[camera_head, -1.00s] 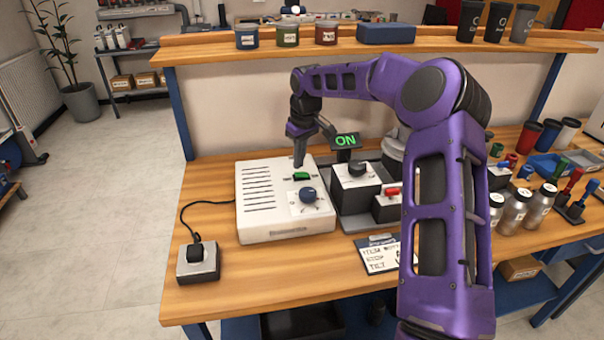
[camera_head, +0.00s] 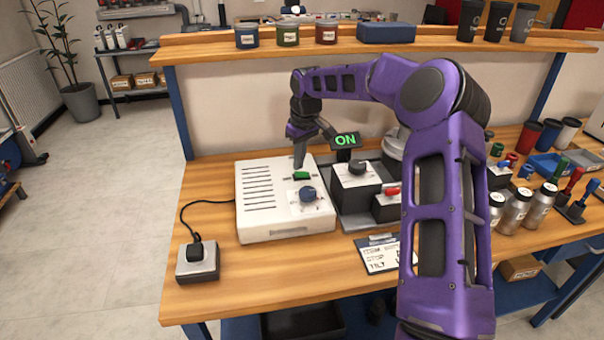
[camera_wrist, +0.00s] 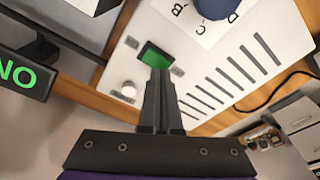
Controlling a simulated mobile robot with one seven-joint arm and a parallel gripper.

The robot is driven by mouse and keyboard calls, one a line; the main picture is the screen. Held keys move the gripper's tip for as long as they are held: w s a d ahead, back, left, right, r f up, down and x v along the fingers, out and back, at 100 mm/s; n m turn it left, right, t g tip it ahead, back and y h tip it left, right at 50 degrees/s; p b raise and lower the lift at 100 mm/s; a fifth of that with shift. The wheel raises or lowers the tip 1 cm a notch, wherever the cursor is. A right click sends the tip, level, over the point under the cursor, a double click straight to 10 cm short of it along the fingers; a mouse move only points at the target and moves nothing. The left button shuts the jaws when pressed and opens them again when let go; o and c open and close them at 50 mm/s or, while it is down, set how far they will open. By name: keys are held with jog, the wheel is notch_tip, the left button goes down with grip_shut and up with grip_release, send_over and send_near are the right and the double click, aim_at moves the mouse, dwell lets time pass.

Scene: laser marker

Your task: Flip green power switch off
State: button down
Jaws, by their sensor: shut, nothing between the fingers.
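The green power switch (camera_head: 301,175) is on top of a white box (camera_head: 262,222), behind a blue knob (camera_head: 308,194). In the wrist view the green switch (camera_wrist: 156,56) lies right at the tips of my gripper (camera_wrist: 160,72). My gripper's fingers are together and hold nothing. In the head view my gripper (camera_head: 299,165) points down just behind the switch. The fingertips look to be at or touching the switch's near edge in the wrist view; exact contact is unclear. A display (camera_head: 345,140) reads ON in green.
Right of the white box stand dark boxes with a black knob (camera_head: 357,168) and a red switch (camera_head: 393,191). A small box with a black plug (camera_head: 195,250) sits at the front left. A card (camera_head: 378,255) lies in front. Bottles (camera_head: 516,211) stand at the right.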

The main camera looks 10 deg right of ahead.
aim_at(299, 174)
jog(key=shift+f+b, duration=0.4)
jog(key=shift+f, duration=0.55)
jog(key=shift+r, duration=0.1)
notch_tip(299, 174, up, 7)
jog(key=p, duration=0.6)
dwell(0.4)
